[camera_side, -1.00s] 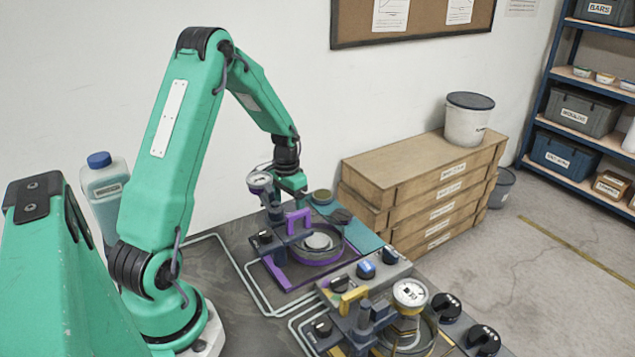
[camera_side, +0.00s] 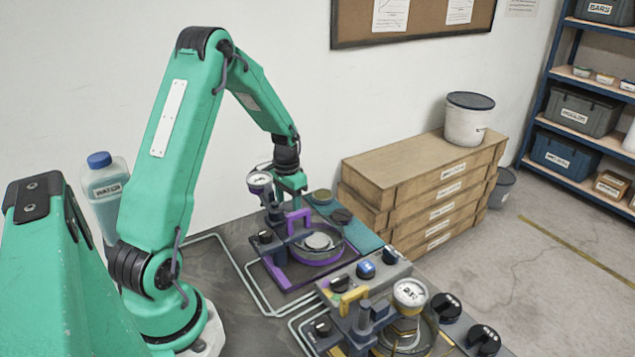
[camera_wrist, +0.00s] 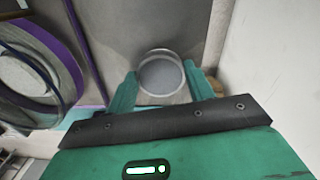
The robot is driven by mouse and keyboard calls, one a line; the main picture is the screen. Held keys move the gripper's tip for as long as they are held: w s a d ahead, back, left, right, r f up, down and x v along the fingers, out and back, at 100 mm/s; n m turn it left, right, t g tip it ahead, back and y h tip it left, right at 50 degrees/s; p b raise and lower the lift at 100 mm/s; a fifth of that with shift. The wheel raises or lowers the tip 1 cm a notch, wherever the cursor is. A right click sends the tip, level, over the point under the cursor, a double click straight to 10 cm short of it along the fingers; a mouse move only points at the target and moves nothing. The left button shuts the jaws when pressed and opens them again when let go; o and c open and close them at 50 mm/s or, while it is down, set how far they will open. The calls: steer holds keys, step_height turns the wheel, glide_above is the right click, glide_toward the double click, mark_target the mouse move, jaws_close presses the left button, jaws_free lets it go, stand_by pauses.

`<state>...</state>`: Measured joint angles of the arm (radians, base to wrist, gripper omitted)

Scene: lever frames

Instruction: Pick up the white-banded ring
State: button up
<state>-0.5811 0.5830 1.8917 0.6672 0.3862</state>
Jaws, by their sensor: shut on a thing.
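In the wrist view, a round grey piece with a pale rim (camera_wrist: 161,75) sits between the two green fingers of my gripper (camera_wrist: 160,72). It looks like the white-banded ring, though its side band does not show clearly. The fingers are shut on it from both sides. In the side view, my gripper (camera_side: 291,184) is low at the far end of the dark bench, behind the purple-handled lever frame. The ring cannot be made out there; the gauge and the frame are in front.
The purple lever frame (camera_side: 298,222), with its gauge (camera_side: 260,180), stands close beside my gripper. A yellow lever frame (camera_side: 352,300) is nearer the camera. A teal plate with knobs (camera_side: 366,240) lies to the right. A bottle (camera_side: 104,188) stands left of my arm.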

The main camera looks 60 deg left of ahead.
mark_target(289, 207)
steer(key=shift+r, duration=0.45)
step_height(289, 207, up, 3)
steer(key=shift+r, duration=0.1)
steer(key=d+r, duration=0.6)
steer(key=d, duration=0.5)
steer(key=shift+w+d+r, duration=0.2)
steer(key=shift+d+r, duration=0.15)
steer(key=shift+r, duration=0.05)
